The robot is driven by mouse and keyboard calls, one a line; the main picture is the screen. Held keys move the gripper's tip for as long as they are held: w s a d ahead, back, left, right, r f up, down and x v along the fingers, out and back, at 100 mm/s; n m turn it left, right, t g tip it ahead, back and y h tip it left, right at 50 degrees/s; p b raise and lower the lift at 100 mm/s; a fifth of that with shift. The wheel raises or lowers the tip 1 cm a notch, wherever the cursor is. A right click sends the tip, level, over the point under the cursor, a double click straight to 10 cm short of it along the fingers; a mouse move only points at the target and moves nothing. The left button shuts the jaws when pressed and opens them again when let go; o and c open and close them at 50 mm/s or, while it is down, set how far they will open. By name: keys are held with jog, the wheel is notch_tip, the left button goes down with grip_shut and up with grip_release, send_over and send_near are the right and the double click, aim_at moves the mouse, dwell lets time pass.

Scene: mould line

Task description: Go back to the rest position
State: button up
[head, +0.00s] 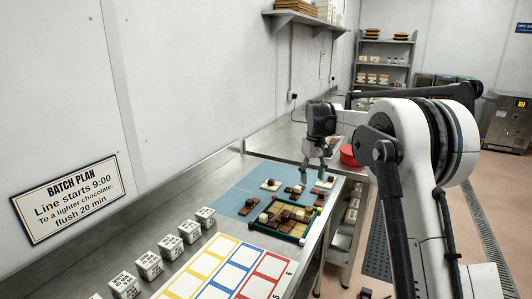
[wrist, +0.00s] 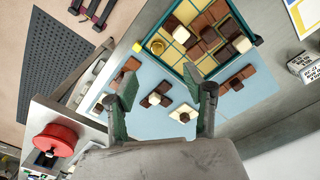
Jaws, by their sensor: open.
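My gripper (head: 315,160) hangs over the far end of the steel bench in the head view, above the blue mat (head: 232,200). In the wrist view my gripper (wrist: 160,92) shows two green fingers spread apart with nothing held between them. Below it are chocolate tiles with small pieces on them, among them a white tile (wrist: 183,114) and a brown tile (wrist: 157,94). My arm comes in from the right of the head view and is bent down toward the bench.
A green-framed tray (head: 304,240) of brown and cream squares stands near the bench's front edge. White lettered cubes (head: 148,264) line the wall side beside a colored grid card (head: 267,285). A red round object (head: 347,155) is right of my gripper. A shelf (head: 297,17) juts from the wall.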

jog(key=s+a+r+m+t, duration=0.15)
jog(key=s+r, duration=0.45)
jog(key=s, duration=0.6)
jog(key=s+a+r+t, duration=0.2)
jog(key=s+r, duration=0.4)
jog(key=s, duration=0.5)
jog(key=s+f+m+t, duration=0.1)
jog(key=s+f, duration=0.3)
jog(key=s, duration=0.8)
jog(key=s+a+f+m+t, duration=0.1)
jog(key=s+f, duration=0.4)
jog(key=s, duration=0.7)
jog(key=shift+s+a+f+t, duration=0.25)
jog(key=shift+s+f+t, duration=0.1)
jog(key=shift+t, duration=0.3)
jog(key=shift+c, duration=0.5)
